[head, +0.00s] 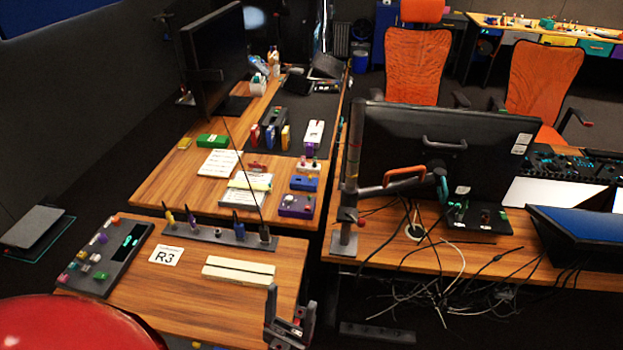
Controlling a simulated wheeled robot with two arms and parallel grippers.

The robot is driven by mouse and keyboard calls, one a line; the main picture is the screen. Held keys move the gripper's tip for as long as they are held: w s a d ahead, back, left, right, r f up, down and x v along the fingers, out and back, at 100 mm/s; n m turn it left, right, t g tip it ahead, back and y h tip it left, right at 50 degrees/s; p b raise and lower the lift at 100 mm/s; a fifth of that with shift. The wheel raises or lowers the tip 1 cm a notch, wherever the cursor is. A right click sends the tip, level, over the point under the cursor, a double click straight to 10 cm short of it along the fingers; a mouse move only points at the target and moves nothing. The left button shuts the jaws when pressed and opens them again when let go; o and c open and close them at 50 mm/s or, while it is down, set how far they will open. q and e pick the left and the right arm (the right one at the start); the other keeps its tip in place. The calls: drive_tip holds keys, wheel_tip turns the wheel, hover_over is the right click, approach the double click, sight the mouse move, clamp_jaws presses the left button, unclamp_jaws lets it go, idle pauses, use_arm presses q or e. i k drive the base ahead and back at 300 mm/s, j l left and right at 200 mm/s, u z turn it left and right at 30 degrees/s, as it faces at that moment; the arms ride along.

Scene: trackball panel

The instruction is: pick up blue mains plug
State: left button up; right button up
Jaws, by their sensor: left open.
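My left gripper (290,318) is at the bottom, by the front right corner of the near wooden desk (215,305). Its fingers are apart and I see nothing held between them. I cannot clearly make out a blue mains plug. Small blue candidates are an upright blue piece (270,138) in a row with a red and a yellow one on the far dark mat, and a dark bluish piece (239,229) in the low grey rack (205,235). All stand beyond the gripper, apart from it. My right gripper is not in view.
A dark panel (106,255) with coloured knobs lies at the near desk's left. A cream slotted block (238,269) and an R3 card (166,256) lie nearby. A blue box (304,183) sits farther back. A monitor (440,155) and loose cables (440,262) fill the right desk.

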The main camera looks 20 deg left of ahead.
sight(239, 230)
drive_tip(key=u, duration=1.25)
